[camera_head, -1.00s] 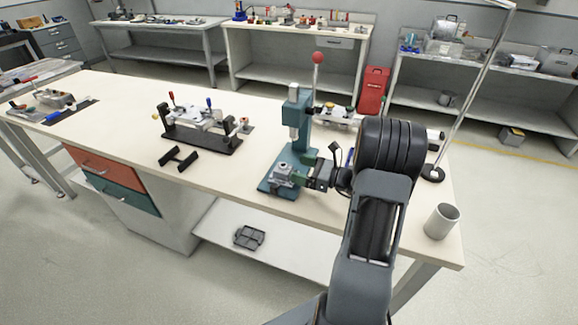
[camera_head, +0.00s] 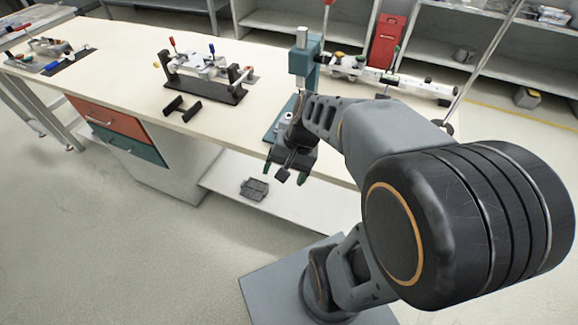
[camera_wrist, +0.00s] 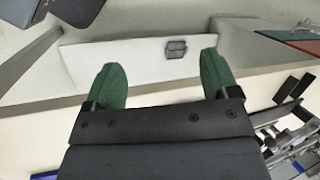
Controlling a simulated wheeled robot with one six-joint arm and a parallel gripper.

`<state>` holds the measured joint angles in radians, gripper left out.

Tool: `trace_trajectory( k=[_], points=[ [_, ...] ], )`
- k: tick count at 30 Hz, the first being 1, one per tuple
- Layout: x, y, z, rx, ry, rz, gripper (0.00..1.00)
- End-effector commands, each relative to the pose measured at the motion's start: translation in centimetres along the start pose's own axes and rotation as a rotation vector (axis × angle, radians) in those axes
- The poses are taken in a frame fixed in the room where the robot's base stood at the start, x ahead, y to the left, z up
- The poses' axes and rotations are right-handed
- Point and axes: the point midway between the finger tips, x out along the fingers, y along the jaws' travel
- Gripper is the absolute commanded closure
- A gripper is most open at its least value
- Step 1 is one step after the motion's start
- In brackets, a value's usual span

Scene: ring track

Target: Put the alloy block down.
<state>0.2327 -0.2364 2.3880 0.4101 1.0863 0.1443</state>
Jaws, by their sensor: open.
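My gripper (camera_head: 285,178) is open, with its green fingertips apart and nothing between them. It hangs in front of the bench's front edge, pointing down. It also shows in the wrist view (camera_wrist: 162,70), above the lower shelf. The teal press (camera_head: 302,68) stands on the bench behind my gripper, and my arm covers much of its base. A small grey metal piece (camera_head: 287,117), which looks like the alloy block, sits on the press base. It is mostly hidden behind my wrist, so its exact seating cannot be told.
A dark grey part (camera_head: 254,189) lies on the white lower shelf (camera_head: 290,202); the wrist view also shows it (camera_wrist: 175,48). A fixture with red and blue handles (camera_head: 205,80) and a black bracket (camera_head: 182,108) stand left of the press. The bench top (camera_head: 115,65) further left is largely clear.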

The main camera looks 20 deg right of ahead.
Motion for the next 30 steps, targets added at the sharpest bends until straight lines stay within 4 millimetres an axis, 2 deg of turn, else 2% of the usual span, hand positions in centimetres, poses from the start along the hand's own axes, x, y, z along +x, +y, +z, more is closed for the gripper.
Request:
trace_trajectory(
  k=[1, 3, 9, 13, 23, 26, 30],
  points=[
    [-0.4, -0.1, 0.8, -0.14, 0.072, 0.063, 0.19],
    [-0.9, 0.1, 1.3, -0.3, 0.155, 0.138, 0.19],
    [-2.1, 0.1, 1.7, -0.57, 0.3, 0.257, 0.19],
    [-2.4, 0.2, 1.6, -0.619, 0.328, 0.28, 0.19],
    [-2.7, 0.2, 1.7, -0.618, 0.327, 0.28, 0.19],
    [-3.8, -0.2, 1.9, -0.615, 0.327, 0.277, 0.19],
    [-6.5, -1.1, 2.7, -0.61, 0.327, 0.269, 0.19]
  ],
)
